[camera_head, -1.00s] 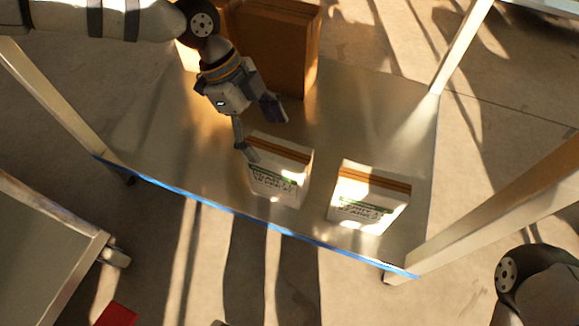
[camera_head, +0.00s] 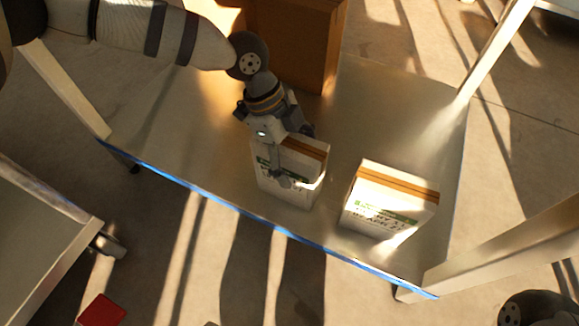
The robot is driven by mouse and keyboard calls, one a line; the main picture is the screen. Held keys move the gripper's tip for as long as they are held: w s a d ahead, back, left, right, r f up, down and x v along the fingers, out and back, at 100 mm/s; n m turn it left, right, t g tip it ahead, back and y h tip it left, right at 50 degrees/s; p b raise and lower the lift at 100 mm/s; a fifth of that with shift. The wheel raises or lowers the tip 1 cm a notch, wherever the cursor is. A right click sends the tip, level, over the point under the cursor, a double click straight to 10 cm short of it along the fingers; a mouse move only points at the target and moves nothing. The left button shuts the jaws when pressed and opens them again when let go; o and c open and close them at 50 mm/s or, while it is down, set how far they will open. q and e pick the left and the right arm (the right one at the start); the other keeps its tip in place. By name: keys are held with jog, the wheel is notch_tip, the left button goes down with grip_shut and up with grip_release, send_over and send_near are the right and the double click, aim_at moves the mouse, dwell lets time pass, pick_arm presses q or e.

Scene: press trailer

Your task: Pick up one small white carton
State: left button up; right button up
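Two small white cartons with a brown stripe along the top and green print stand upright on a low grey shelf. The left carton (camera_head: 305,188) is partly covered by my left gripper (camera_head: 296,158). That gripper reaches down over it with its fingers spread, one in front of the printed face and one at the far side behind the top edge. I cannot tell whether either finger touches the carton. The right carton (camera_head: 386,213) stands apart and clear. My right gripper is not in view; only part of my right arm shows at the bottom right.
A large brown box (camera_head: 295,45) stands at the back of the shelf (camera_head: 200,150). Blue tape (camera_head: 205,198) runs along the front edge. Pale posts rise at the shelf's corners. A red object (camera_head: 101,311) lies on the floor at bottom left.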

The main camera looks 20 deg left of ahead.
pick_arm(q)
jog(key=shift+f, duration=0.15)
grip_shut()
dwell(0.4)
